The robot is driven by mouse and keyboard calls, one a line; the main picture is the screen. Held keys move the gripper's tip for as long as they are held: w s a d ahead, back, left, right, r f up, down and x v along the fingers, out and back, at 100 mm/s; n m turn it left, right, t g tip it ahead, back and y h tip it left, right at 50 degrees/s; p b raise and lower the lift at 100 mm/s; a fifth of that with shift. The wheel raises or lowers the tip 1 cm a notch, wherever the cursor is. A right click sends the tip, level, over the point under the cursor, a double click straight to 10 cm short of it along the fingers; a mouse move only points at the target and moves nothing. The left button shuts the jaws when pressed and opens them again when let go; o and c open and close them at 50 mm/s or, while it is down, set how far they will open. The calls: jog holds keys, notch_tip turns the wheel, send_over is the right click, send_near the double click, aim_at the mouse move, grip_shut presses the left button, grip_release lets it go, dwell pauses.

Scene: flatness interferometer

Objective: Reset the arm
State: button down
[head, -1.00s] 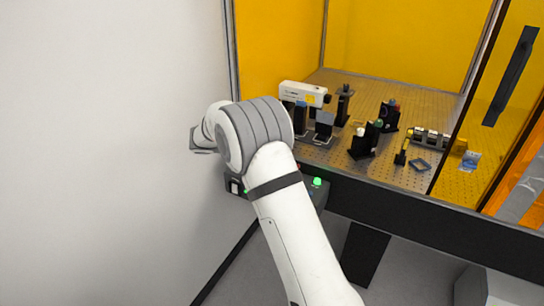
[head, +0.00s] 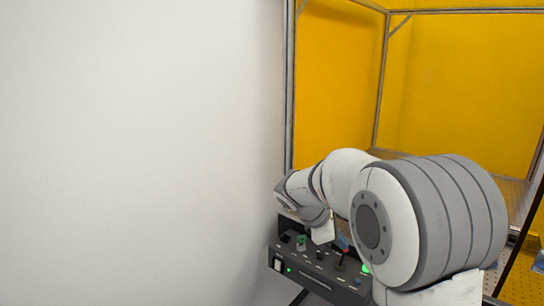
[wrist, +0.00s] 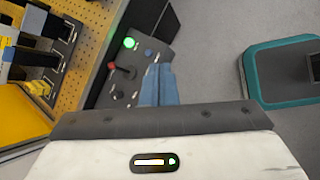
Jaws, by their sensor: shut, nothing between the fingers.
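My arm reaches across the lower right of the head view. Its far end is by a dark control panel (head: 320,275), and I cannot make out the fingertips there. In the wrist view my gripper (wrist: 159,72) shows as blue-grey fingers pressed together, with nothing held. The fingers lie over the edge of the control panel, which also shows in the wrist view (wrist: 108,92). I cannot tell whether they touch it. The panel carries a lit green button (wrist: 129,43), a red-topped knob (wrist: 112,66) and other small controls.
A white wall (head: 140,150) fills the left of the head view. A yellow-panelled enclosure (head: 450,80) with a metal frame stands behind my arm. The wrist view shows a perforated optics table (wrist: 98,28) and a teal-edged dark object (wrist: 283,70) above grey floor.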

jog(key=s+a+m+y, duration=0.1)
jog(key=s+m+y, duration=0.2)
jog(key=s+m, duration=0.5)
jog(key=s+a+m+t+y, duration=0.1)
jog(key=s+m+y, duration=0.3)
jog(key=s, duration=1.3)
jog(key=m, duration=0.3)
jog(key=shift+s+a+m, duration=0.3)
jog(key=shift+s+m, duration=0.1)
jog(key=c, duration=2.1)
grip_release()
